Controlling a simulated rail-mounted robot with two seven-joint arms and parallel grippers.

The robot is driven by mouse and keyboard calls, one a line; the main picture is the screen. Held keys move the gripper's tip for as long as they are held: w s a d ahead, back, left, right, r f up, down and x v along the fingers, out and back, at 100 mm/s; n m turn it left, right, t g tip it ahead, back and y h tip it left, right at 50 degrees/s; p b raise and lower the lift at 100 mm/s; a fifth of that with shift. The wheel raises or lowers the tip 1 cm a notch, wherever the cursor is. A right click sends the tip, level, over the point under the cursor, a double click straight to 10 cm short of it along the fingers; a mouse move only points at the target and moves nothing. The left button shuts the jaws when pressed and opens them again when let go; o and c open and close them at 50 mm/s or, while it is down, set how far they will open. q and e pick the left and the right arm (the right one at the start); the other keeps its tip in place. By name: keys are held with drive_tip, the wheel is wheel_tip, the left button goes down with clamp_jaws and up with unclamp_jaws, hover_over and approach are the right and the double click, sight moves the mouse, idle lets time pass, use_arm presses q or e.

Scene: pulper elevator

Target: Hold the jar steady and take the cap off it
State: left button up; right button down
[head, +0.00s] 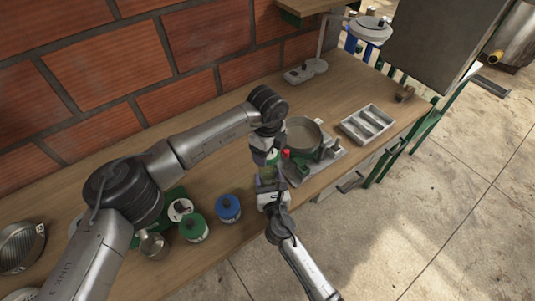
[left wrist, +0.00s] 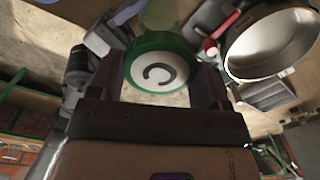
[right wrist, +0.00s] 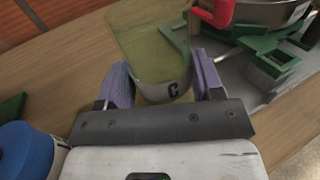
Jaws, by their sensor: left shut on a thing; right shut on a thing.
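The jar (head: 267,173) is pale green and see-through, with a white band marked "C" near its base in the right wrist view (right wrist: 150,45). My right gripper (head: 268,187) is shut around its lower part. The cap (head: 273,157) has a green rim and a white top with a dark curved mark in the left wrist view (left wrist: 157,68). My left gripper (head: 268,146) is shut on the cap from above. The cap does not show in the right wrist view. I cannot tell whether cap and jar still touch.
A round metal pan (head: 303,135) on a grey base stands close right of the grippers, with a red-knobbed part beside it. A grey slotted tray (head: 367,124) lies farther right. Blue-lidded (head: 228,208) and green-lidded (head: 193,227) jars stand left. The table's front edge is near.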

drive_tip(key=shift+c, duration=0.8)
unclamp_jaws()
